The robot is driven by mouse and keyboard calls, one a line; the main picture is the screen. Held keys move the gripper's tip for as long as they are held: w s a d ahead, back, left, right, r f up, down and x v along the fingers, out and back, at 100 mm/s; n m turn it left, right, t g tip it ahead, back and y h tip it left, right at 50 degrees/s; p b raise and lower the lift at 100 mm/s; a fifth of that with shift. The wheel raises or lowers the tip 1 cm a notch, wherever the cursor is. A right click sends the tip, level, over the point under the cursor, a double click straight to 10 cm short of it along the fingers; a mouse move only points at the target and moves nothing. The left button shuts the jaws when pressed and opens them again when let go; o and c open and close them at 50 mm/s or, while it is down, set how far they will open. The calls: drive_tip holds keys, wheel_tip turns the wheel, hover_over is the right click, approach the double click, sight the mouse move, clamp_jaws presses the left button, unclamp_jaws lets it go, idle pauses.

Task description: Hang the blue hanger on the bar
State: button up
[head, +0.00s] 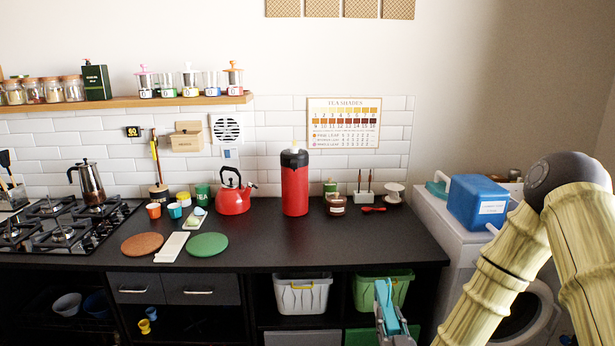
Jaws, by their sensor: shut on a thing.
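My gripper (384,309) is at the bottom of the head view, right of centre, in front of the open shelf under the black counter. It is shut on a light blue piece (389,301), which I take to be the blue hanger. Only a short, narrow part of it shows between the grey fingers, so its full shape and tilt cannot be told. I cannot make out a bar for hanging in this view.
The black counter (330,236) holds a red kettle (233,198), a red flask (295,185) and small items. A hob (60,222) is at left. A white washer with a blue box (478,202) stands at right. Grey (301,292) and green (366,291) bins sit below.

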drive_tip(key=s+a+f+p, duration=0.1)
drive_tip(key=s+a+f, duration=0.1)
drive_tip(key=s+a, duration=0.1)
drive_tip(key=shift+s+a+f, duration=0.4)
drive_tip(key=shift+s, duration=0.45)
